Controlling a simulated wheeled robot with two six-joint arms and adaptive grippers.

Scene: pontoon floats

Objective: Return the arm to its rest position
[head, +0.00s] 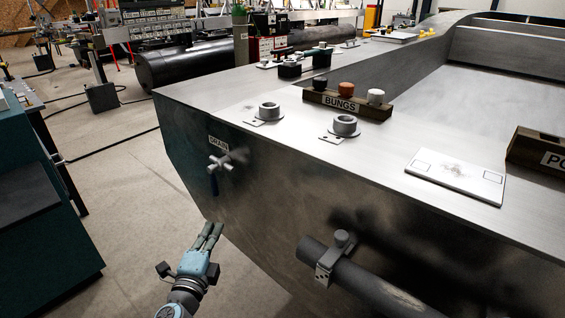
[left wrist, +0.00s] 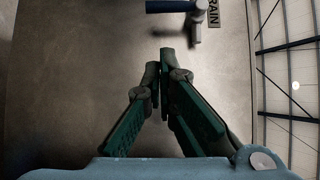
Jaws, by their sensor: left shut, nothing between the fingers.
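My left gripper (head: 214,229) is in the lower middle of the head view, in front of the side wall of the metal pontoon (head: 300,200). Its fingers are together and hold nothing. In the left wrist view the fingers (left wrist: 160,60) also meet, with the pontoon wall behind them. Part of the valve shows at the top of the left wrist view (left wrist: 195,20). My right gripper is in neither view.
A dark pipe (head: 370,285) with a clamp runs along the wall, right of my left gripper. On the deck are two ring fittings (head: 269,112), (head: 345,126), a BUNGS rack (head: 347,106) and a white plate (head: 456,177). A dark teal cabinet (head: 50,220) stands left; open floor lies between.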

